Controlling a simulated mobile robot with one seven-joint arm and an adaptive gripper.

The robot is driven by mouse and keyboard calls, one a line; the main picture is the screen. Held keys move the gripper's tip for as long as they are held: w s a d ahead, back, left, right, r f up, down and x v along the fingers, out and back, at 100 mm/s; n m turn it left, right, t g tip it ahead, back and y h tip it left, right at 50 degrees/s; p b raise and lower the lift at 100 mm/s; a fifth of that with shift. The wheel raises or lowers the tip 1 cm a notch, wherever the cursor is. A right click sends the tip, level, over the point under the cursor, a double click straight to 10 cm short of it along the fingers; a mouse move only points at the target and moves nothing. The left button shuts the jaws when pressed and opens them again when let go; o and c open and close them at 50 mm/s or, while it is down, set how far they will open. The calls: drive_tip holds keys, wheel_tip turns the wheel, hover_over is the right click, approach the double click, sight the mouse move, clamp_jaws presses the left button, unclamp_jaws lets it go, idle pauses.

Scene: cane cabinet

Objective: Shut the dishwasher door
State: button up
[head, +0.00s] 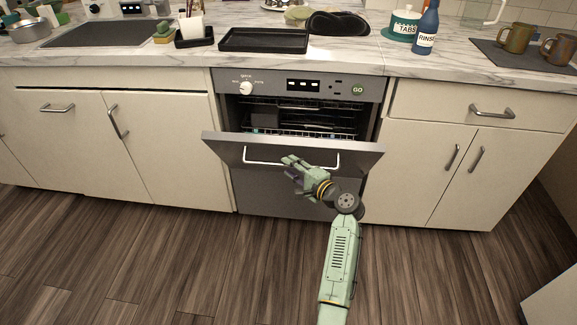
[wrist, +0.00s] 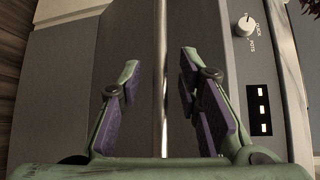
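The dishwasher door (head: 220,148) is partly open, tilted outward below the control panel (head: 310,86), with the racks (head: 300,122) showing behind it. A pale bar handle (head: 255,163) runs along the upper part of the door. My gripper (head: 288,166) is in front of the door at the handle, near its middle. In the wrist view the fingers are apart, one on each side of the upright-looking handle bar (wrist: 163,40); I cannot tell whether they touch it. The door front (wrist: 65,75) fills the left of that view.
A marble counter (head: 120,57) above holds a black tray (head: 262,39), a blue rinse bottle (head: 427,30) and brown mugs (head: 518,38). Closed cabinets (head: 165,130) stand on both sides of the dishwasher. The wood floor (head: 150,265) in front is clear.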

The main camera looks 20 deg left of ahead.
drive_tip(key=v, duration=1)
drive_tip(key=shift+s+r, duration=0.1)
drive_tip(key=shift+r, duration=0.05)
